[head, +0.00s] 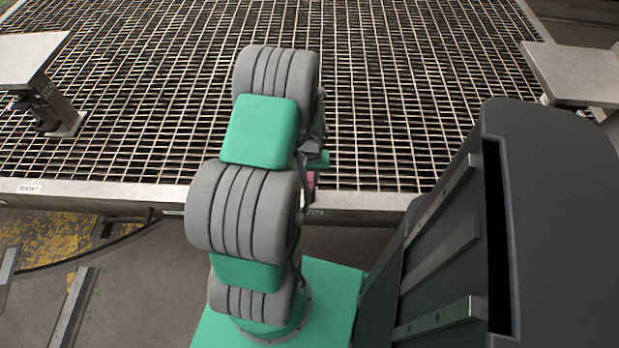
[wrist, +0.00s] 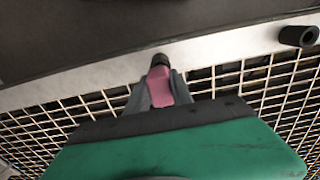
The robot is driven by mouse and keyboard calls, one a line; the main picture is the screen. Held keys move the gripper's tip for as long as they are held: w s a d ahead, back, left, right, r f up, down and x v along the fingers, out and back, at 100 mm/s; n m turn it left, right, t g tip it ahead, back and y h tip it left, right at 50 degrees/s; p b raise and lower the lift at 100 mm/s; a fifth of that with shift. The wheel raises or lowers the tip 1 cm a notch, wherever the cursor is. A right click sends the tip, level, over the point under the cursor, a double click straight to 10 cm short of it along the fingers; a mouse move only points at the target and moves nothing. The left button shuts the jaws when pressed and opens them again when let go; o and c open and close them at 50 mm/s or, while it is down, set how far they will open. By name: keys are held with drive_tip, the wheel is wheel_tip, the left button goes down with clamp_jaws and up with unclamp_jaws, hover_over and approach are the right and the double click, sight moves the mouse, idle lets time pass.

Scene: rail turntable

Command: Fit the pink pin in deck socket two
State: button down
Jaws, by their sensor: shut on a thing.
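The pink pin (wrist: 160,85) is between the two grey fingers of my gripper (wrist: 161,92) in the wrist view, and they are shut on it. Its far end meets a small dark round piece (wrist: 160,60) at the pale deck rim. I cannot tell whether that piece is a socket or the pin's own tip, nor whether the pin is in anything. A second dark cylinder (wrist: 298,36) stands on the rim to the right. In the head view my arm hides most of the gripper, and only a sliver of pink pin (head: 311,180) shows above the rim.
The deck is an open metal grating (head: 400,110) with a grey front rim (head: 365,200); small labels are on it, and socket numbers are not readable. Grey block-topped posts stand at left (head: 30,58) and right (head: 572,75). Much of the grating is clear.

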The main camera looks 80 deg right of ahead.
sight(309, 186)
drive_tip(key=shift+f+b, duration=1.65)
drive_tip(key=shift+f, duration=0.6)
drive_tip(key=c, duration=1.1)
unclamp_jaws()
drive_tip(key=shift+o, duration=0.2)
drive_tip(key=shift+r, duration=0.2)
wheel_tip(309, 186, up, 8)
drive_tip(key=shift+f+p, duration=0.2)
drive_tip(key=shift+p, duration=0.8)
